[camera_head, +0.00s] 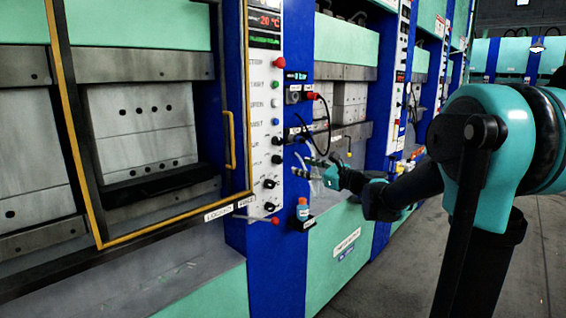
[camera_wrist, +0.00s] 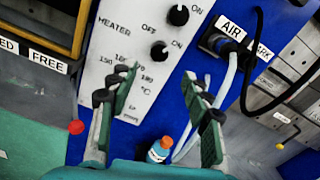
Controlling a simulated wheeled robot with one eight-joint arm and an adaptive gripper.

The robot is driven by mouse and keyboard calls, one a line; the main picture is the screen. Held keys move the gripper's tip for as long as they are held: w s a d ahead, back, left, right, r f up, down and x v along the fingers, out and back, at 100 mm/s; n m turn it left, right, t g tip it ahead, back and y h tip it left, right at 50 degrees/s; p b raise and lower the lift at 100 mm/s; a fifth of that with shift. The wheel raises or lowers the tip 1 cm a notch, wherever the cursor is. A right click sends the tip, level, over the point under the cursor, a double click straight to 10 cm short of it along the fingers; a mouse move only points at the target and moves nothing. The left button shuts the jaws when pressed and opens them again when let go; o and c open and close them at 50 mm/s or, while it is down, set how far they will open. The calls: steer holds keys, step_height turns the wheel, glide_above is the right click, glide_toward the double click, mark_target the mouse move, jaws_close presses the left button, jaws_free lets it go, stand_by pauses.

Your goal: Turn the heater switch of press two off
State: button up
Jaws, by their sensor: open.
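The white control panel (camera_head: 262,110) of a press stands left of my gripper (camera_head: 322,172) in the head view. In the wrist view, a black knob (camera_wrist: 158,50) sits between OFF and ON marks beside the word HEATER. Its pointer direction is too small to read. My gripper (camera_wrist: 158,82) is open and empty; its two green-padded fingers are apart, with the heater knob showing beyond the gap between their tips. The left finger covers part of the temperature scale below. I see no contact with the knob.
Another black knob (camera_wrist: 179,15) sits above the heater knob. An AIR-labelled socket (camera_wrist: 222,42) with cables is to its right. A blue bottle with an orange cap (camera_head: 303,209) stands below my gripper. A red ball knob (camera_wrist: 76,127) sticks out at lower left.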

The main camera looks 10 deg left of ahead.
mark_target(280, 161)
steer(key=x, duration=1)
steer(key=shift+a, duration=0.1)
steer(key=shift+c, duration=0.5)
jaws_close()
steer(key=n, duration=1.1)
steer(key=shift+f+n, duration=0.1)
steer(key=shift+n, duration=0.3)
